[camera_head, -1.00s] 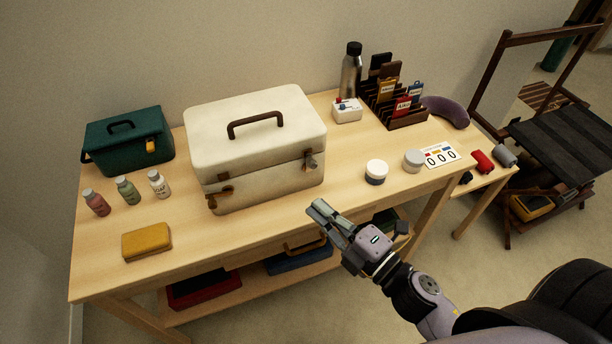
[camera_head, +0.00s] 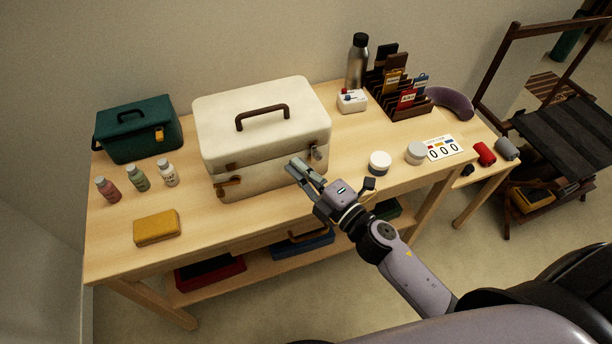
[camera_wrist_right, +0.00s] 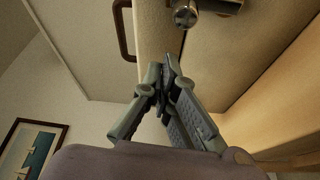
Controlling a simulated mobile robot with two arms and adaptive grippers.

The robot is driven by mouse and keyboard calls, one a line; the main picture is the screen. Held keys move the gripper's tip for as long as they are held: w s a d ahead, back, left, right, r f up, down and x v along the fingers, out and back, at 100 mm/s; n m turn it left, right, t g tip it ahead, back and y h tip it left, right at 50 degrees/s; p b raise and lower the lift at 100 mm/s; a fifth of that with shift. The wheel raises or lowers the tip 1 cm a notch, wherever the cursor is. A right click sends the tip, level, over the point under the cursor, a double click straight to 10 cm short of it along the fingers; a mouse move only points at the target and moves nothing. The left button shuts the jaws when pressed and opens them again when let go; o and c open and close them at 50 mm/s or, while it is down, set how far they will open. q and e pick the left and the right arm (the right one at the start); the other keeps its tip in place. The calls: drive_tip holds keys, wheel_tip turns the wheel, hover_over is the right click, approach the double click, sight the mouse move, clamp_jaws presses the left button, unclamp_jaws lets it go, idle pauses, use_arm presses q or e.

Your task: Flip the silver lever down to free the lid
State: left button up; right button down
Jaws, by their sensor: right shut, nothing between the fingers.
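The cream case (camera_head: 262,120) stands on the table with its lid down and a brown handle on top. A silver lever (camera_head: 317,153) sits at the right of its front, and it also shows at the top of the right wrist view (camera_wrist_right: 186,14). A brass latch (camera_head: 229,184) with a brown plate is at the front left. My right gripper (camera_head: 297,167) is shut and empty, just in front of the case, left of and a little below the lever. In the wrist view its fingertips (camera_wrist_right: 167,66) are below the lever, apart from it. My left gripper is not seen.
A teal box (camera_head: 138,130), several small bottles (camera_head: 138,178) and a yellow block (camera_head: 157,227) are on the left. A white jar (camera_head: 379,163) and grey jar (camera_head: 415,153) stand right of the case. A steel bottle (camera_head: 357,65) and card rack (camera_head: 403,90) are behind.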

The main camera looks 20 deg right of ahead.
drive_tip(key=shift+d+f, duration=0.25)
drive_tip(key=shift+d, duration=1)
